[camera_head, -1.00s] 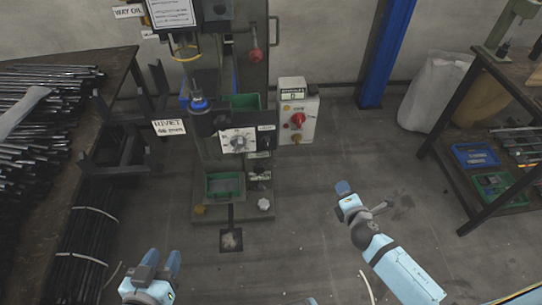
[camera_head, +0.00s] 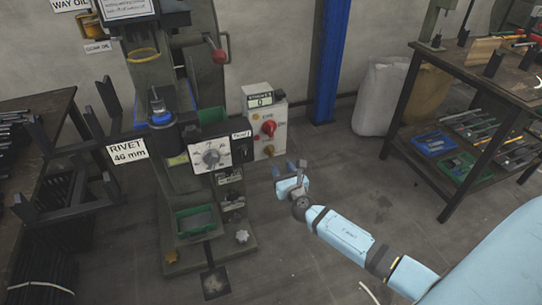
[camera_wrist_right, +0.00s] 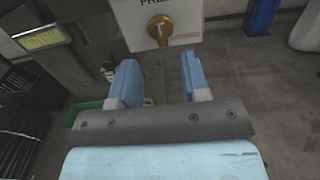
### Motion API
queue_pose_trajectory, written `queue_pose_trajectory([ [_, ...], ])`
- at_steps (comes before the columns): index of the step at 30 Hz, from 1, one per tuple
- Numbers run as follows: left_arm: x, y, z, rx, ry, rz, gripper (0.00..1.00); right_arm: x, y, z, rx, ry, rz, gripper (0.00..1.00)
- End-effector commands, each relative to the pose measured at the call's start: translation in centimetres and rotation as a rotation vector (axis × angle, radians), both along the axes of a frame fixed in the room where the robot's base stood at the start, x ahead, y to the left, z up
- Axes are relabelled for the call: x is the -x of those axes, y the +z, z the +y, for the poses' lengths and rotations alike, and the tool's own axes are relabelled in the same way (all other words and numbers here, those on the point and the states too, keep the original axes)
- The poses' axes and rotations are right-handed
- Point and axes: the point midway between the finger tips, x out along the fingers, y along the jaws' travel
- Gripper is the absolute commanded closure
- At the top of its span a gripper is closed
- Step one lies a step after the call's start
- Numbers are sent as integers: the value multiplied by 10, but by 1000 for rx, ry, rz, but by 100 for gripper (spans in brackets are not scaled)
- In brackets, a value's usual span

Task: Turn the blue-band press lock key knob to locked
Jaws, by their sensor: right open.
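The rivet press (camera_head: 175,75) stands left of centre in the head view, with a blue ring (camera_head: 160,117) on its ram. A white control box (camera_head: 265,128) is beside it, with a red knob and a small brass-coloured knob (camera_head: 269,151) low on its front. The brass knob (camera_wrist_right: 160,28) shows large in the right wrist view, under partly cut-off lettering. My right gripper (camera_head: 286,170) is open and empty, just below and right of the box. In the wrist view its blue fingers (camera_wrist_right: 160,78) are apart, short of the knob. The knob's setting is unclear. My left gripper is out of view.
A white dial panel (camera_head: 211,156) and a green tray (camera_head: 196,221) are on the press front. A blue pillar (camera_head: 329,65) stands behind. A bench (camera_head: 460,62) with tools is at the right. Grey floor is clear between.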

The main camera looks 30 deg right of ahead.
Motion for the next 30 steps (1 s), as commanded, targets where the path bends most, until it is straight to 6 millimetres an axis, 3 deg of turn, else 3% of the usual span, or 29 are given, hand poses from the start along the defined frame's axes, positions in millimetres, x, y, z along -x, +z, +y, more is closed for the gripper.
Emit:
queue_pose_trajectory([
  [6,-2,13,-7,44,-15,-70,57,-47,-1,-11,-3,-1,-3,57],
  [12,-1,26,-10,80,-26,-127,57,-76,-2,-18,-3,-1,-1,57],
  [18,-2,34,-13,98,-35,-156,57,-87,-1,-21,-3,-1,0,57],
  [26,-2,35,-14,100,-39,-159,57,-87,0,-21,-3,0,0,57],
  [30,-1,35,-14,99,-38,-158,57,-87,0,-21,-3,0,0,90],
])
